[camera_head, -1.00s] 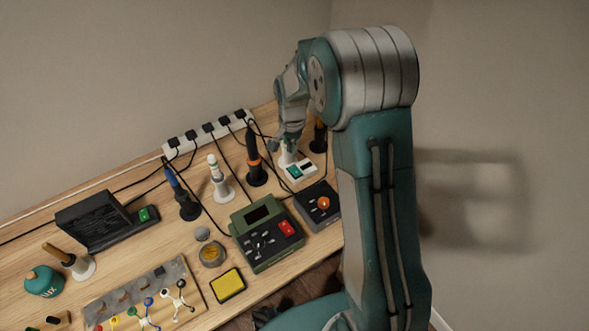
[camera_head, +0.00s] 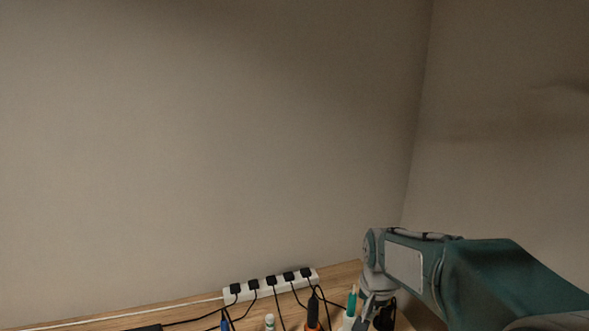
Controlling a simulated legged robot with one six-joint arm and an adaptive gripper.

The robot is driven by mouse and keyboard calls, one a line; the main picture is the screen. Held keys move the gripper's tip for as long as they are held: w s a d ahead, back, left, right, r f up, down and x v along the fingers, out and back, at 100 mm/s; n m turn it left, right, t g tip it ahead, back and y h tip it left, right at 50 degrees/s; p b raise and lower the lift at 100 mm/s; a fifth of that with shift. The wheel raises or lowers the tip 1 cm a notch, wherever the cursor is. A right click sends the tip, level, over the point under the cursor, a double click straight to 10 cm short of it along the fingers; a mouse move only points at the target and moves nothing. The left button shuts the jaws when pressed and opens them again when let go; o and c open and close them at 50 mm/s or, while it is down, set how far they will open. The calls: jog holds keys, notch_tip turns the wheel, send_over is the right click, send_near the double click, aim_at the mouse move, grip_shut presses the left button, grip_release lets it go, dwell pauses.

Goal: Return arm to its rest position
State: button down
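My arm (camera_head: 480,275) reaches in from the lower right corner. My gripper (camera_head: 370,314) is at its end, pointing down over the back right of the workbench (camera_head: 345,275). It is small and partly cut by the bottom edge, so I cannot tell whether its fingers are open or shut. A teal-topped tool in a white holder (camera_head: 351,303) stands just left of the gripper; I cannot tell whether they touch.
A white power strip (camera_head: 262,288) with several black plugs lies along the bench's back edge. A black and orange tool (camera_head: 313,313), a white tool (camera_head: 269,321) and a blue tool (camera_head: 225,321) stand before it. Bare walls fill the upper view.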

jog(key=s+r+n+t, duration=0.1)
jog(key=s+r, duration=0.3)
jog(key=s, duration=0.5)
jog(key=s+r+n+t, duration=0.2)
jog(key=s+r+n, duration=0.2)
jog(key=s, duration=0.6)
jog(key=shift+s+t, duration=0.25)
jog(key=shift+t, duration=0.05)
jog(key=shift+r, duration=0.1)
